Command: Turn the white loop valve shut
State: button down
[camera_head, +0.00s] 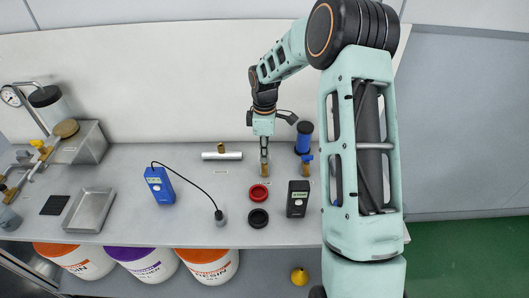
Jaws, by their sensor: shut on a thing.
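My gripper (264,153) points down at the bench, at the right of the white pipe piece. Its fingers are shut on the top of a small brass-coloured valve (264,170), which stands upright on the bench. The fingers hide the valve's handle, so I cannot make out a white loop or how far it is turned. Another brass fitting (307,161) is at the right, below a blue cylinder (304,138). The white pipe piece (221,156) lies at the left with a brass stub on top.
A red ring (259,194), a black ring (258,218) and a dark handheld meter (298,198) lie in front of my gripper. A blue meter (160,185) with a cabled probe (220,217) is at the left. A metal tray (89,210) stands farther left. Resin buckets (207,266) stand below.

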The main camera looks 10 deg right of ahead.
jog(key=shift+w+n, duration=0.1)
jog(key=shift+n, duration=0.3)
jog(key=c, duration=2.1)
grip_release()
jog(key=shift+r, duration=0.1)
notch_tip(320, 180, up, 12)
jog(key=shift+f, duration=0.1)
